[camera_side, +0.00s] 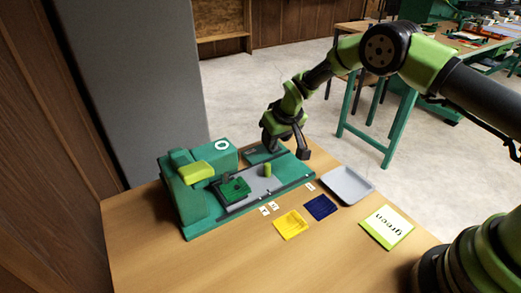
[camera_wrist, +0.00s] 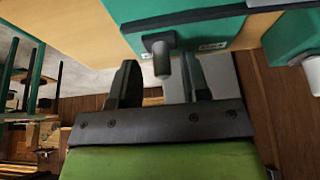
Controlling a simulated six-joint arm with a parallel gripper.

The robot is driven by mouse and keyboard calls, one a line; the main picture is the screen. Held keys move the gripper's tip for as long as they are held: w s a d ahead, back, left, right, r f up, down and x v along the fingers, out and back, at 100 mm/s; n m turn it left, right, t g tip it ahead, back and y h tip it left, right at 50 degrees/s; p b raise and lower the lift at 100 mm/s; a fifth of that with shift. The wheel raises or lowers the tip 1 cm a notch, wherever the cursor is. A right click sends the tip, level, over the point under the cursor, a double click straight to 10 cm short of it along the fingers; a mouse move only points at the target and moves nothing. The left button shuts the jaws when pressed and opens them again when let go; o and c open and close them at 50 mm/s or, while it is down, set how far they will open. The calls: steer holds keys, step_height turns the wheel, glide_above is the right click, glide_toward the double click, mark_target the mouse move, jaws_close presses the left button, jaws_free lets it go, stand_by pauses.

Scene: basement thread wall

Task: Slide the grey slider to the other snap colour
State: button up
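In the wrist view a dark grey post on a square foot (camera_wrist: 161,58), which looks like the grey slider, stands on the green base (camera_wrist: 215,30). My gripper (camera_wrist: 159,68) is open, with one finger on each side of the post in the picture. A gap shows between the post and each finger, and I cannot tell how deep the fingers reach. In the side view my gripper (camera_side: 285,148) is over the right end of the green machine (camera_side: 205,228). The slider is not clear there, probably hidden by my gripper. A small pale label (camera_wrist: 212,46) sits beside the post.
On the machine are an olive cylinder (camera_side: 267,170), a green block (camera_side: 235,188) and a yellow-green piece (camera_side: 196,172).

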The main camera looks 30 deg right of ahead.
steer(key=shift+r, duration=3)
step_height(320, 180, up, 4)
steer(key=shift+a, duration=0.1)
steer(key=shift+c, duration=0.2)
